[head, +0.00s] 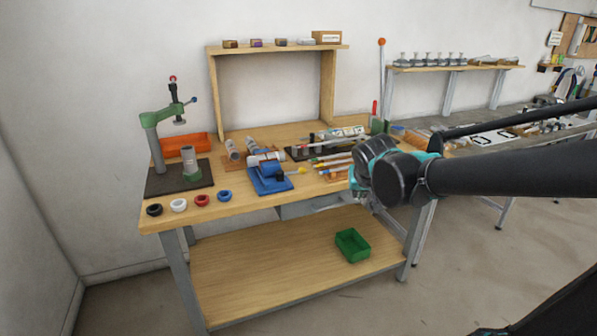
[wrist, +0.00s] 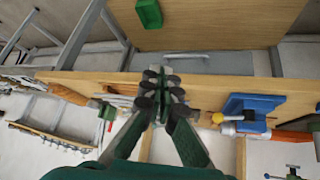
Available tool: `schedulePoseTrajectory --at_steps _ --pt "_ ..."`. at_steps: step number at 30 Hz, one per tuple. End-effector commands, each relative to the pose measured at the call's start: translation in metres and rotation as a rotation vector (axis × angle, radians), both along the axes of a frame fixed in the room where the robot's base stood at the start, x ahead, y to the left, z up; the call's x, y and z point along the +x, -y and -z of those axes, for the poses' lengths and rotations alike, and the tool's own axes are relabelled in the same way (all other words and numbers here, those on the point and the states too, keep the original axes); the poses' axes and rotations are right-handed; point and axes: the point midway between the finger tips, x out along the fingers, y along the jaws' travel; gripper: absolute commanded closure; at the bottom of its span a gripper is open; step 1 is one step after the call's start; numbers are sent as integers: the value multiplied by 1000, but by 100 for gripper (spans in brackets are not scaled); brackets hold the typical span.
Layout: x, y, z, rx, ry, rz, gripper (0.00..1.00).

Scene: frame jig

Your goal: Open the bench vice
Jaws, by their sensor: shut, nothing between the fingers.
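The bench vice (head: 268,178) appears to be the blue block on the front middle of the wooden workbench in the head view. A yellow knob sticks out toward its right. In the wrist view the blue vice (wrist: 250,112) is right of my gripper, with its yellow knob (wrist: 218,117) on the side facing me. I cannot tell how far apart its jaws are. My gripper (wrist: 164,78) is shut and empty, over the bench's front edge and apart from the vice.
The workbench (head: 220,215) also carries a green press (head: 157,135), an orange bin (head: 187,143), several coloured rings along the left front edge and rods near my wrist. A drawer handle (wrist: 190,56) is under the edge. A green bin (head: 352,245) sits on the lower shelf.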

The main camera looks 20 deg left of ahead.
Motion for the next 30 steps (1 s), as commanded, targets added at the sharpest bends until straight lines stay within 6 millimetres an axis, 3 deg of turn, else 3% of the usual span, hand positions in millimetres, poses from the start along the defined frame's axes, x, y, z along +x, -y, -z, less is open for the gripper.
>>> schedulePoseTrajectory --at_steps 1,3,6,10,17,30 --pt "1 -31 -13 9 22 -36 100" --pt "1 -68 -29 27 52 -69 100" --pt "-4 -113 -49 53 86 -110 100" --pt "-12 -151 -66 78 114 -145 100" --pt "-12 -171 -70 94 127 -160 100" --pt "33 -187 -23 92 127 -158 100"
